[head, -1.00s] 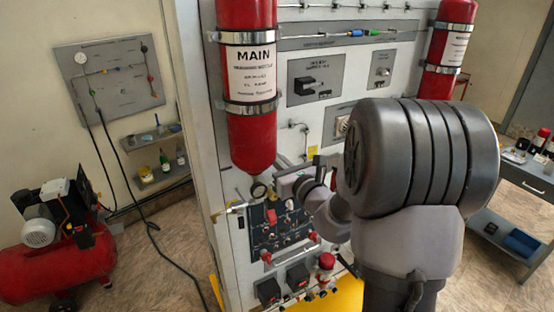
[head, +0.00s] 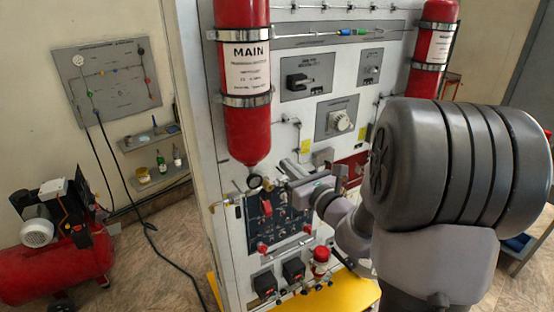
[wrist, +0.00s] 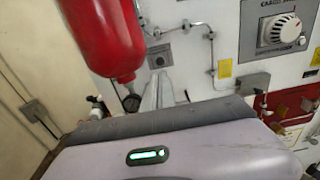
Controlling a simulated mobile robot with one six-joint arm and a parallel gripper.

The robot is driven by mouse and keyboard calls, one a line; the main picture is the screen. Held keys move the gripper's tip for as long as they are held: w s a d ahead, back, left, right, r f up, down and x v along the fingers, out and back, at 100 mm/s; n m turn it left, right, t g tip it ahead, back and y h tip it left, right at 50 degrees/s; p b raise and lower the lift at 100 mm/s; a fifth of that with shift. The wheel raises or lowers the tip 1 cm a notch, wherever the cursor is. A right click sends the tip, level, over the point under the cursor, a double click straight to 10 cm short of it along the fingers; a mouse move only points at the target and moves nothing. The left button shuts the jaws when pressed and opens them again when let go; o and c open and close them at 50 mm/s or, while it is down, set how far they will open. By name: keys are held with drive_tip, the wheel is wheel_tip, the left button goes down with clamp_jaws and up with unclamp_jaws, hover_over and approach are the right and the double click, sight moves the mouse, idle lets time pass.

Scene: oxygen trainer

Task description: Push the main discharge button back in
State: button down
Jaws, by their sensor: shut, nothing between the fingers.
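The red MAIN bottle (head: 246,125) is strapped upright to the left of the panel. Its lower end also shows in the wrist view (wrist: 105,40). A small grey square plate with a dark round centre (wrist: 159,57) sits on the panel just right of the bottle; it may be the main discharge button, but I cannot tell whether it is in or out. My gripper (head: 285,166) is in front of the panel, right of the bottle's lower end. In the wrist view its shut fingers (wrist: 158,92) point at the panel, below the plate, with nothing visible between them.
A pressure gauge (head: 254,181) hangs under the bottle. A dark switch panel (head: 266,224) and a red knob (head: 321,254) are below. A white dial (head: 340,121) is to the upper right. A red compressor (head: 45,265) stands on the floor at left.

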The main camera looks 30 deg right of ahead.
drive_tip(key=s+a+f+n+g+y+b, duration=0.35)
drive_tip(key=s+a+n, duration=0.2)
drive_tip(key=a, duration=0.35)
drive_tip(key=s+a+f+n+g+y+b, duration=0.35)
drive_tip(key=a+n, duration=0.25)
drive_tip(key=a, duration=0.3)
drive_tip(key=s+a+f+n+g+y+b, duration=0.2)
drive_tip(key=s+a+f+n+g+b, duration=0.15)
drive_tip(key=s+a+n, duration=0.4)
drive_tip(key=s+a+f+n+g+h+b, duration=0.2)
drive_tip(key=s+a+f+n+b, duration=0.15)
drive_tip(key=s+f, duration=0.2)
drive_tip(key=s+d+f+n+h+b, duration=0.4)
drive_tip(key=d+f+n+h+b, duration=0.1)
drive_tip(key=d+n, duration=0.2)
drive_tip(key=shift+f+n+h, duration=0.25)
drive_tip(key=shift+n+h, duration=0.05)
drive_tip(key=shift+n, duration=0.55)
